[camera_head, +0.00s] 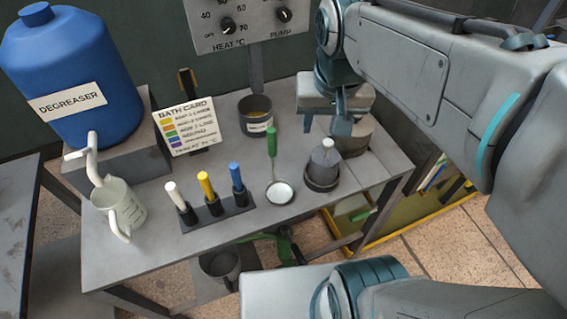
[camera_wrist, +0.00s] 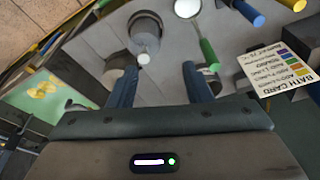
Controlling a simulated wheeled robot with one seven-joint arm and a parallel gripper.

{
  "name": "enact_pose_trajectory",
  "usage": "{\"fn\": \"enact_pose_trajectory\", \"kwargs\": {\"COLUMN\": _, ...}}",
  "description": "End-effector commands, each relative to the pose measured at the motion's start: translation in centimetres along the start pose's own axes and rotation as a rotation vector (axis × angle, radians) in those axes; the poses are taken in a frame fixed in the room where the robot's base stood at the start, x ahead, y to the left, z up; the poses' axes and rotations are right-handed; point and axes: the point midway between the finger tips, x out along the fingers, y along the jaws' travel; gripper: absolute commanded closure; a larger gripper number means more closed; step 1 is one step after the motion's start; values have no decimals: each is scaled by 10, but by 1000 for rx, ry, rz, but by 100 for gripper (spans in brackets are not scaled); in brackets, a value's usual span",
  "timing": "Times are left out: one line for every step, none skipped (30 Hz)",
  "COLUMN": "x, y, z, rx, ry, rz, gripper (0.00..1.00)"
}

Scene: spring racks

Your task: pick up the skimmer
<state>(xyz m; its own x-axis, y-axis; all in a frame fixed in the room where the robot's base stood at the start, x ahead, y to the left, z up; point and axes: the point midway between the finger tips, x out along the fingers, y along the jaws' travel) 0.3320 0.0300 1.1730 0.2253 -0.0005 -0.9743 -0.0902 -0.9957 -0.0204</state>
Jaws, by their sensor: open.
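The skimmer has a green handle (camera_head: 272,142) and a round pale head (camera_head: 279,192). It is on the grey table, with the handle toward the back and the head toward the front edge. In the wrist view the green handle (camera_wrist: 209,52) shows beyond the right finger, and the pale head is at the top edge. My gripper (camera_head: 325,125) is open and empty, right of the handle and apart from it. Its two blue fingers (camera_wrist: 162,88) point toward the table with bare surface between them.
A rack (camera_head: 212,214) with white, yellow and blue handles stands left. A labelled grey pot (camera_head: 257,117) and a bath card (camera_head: 187,126) are behind. A white jug (camera_head: 122,207) stands at far left.

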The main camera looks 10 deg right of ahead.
Motion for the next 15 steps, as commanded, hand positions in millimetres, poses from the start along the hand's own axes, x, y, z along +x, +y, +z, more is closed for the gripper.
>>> {"fn": "enact_pose_trajectory", "kwargs": {"x": 13, "y": -12, "z": -12, "rx": 23, "ry": -32, "rz": 2, "gripper": 55}}
{"fn": "enact_pose_trajectory", "kwargs": {"x": 14, "y": -19, "z": -19, "rx": 41, "ry": -50, "rz": 5, "gripper": 55}}
{"fn": "enact_pose_trajectory", "kwargs": {"x": 15, "y": -29, "z": -27, "rx": 65, "ry": -76, "rz": 8, "gripper": 55}}
{"fn": "enact_pose_trajectory", "kwargs": {"x": 16, "y": -36, "z": -33, "rx": 83, "ry": -94, "rz": 12, "gripper": 55}}
{"fn": "enact_pose_trajectory", "kwargs": {"x": 17, "y": -42, "z": -38, "rx": 100, "ry": -112, "rz": 15, "gripper": 55}}
{"fn": "enact_pose_trajectory", "kwargs": {"x": 18, "y": -51, "z": -45, "rx": 122, "ry": -133, "rz": 19, "gripper": 55}}
{"fn": "enact_pose_trajectory", "kwargs": {"x": 19, "y": -56, "z": -50, "rx": 138, "ry": -148, "rz": 23, "gripper": 55}}
{"fn": "enact_pose_trajectory", "kwargs": {"x": 20, "y": -62, "z": -54, "rx": 151, "ry": -161, "rz": 26, "gripper": 55}}
{"fn": "enact_pose_trajectory", "kwargs": {"x": 21, "y": -69, "z": -58, "rx": 166, "ry": -177, "rz": 30, "gripper": 55}}
{"fn": "enact_pose_trajectory", "kwargs": {"x": 21, "y": -74, "z": -61, "rx": 176, "ry": -187, "rz": 33, "gripper": 55}}
{"fn": "enact_pose_trajectory", "kwargs": {"x": 21, "y": -77, "z": -64, "rx": 186, "ry": -196, "rz": 36, "gripper": 55}}
{"fn": "enact_pose_trajectory", "kwargs": {"x": 22, "y": -81, "z": -66, "rx": 196, "ry": -205, "rz": 38, "gripper": 55}}
{"fn": "enact_pose_trajectory", "kwargs": {"x": 22, "y": -84, "z": -68, "rx": 203, "ry": -212, "rz": 41, "gripper": 55}}
{"fn": "enact_pose_trajectory", "kwargs": {"x": 22, "y": -86, "z": -68, "rx": 207, "ry": -217, "rz": 42, "gripper": 55}}
{"fn": "enact_pose_trajectory", "kwargs": {"x": 24, "y": -88, "z": -69, "rx": 212, "ry": -221, "rz": 44, "gripper": 55}}
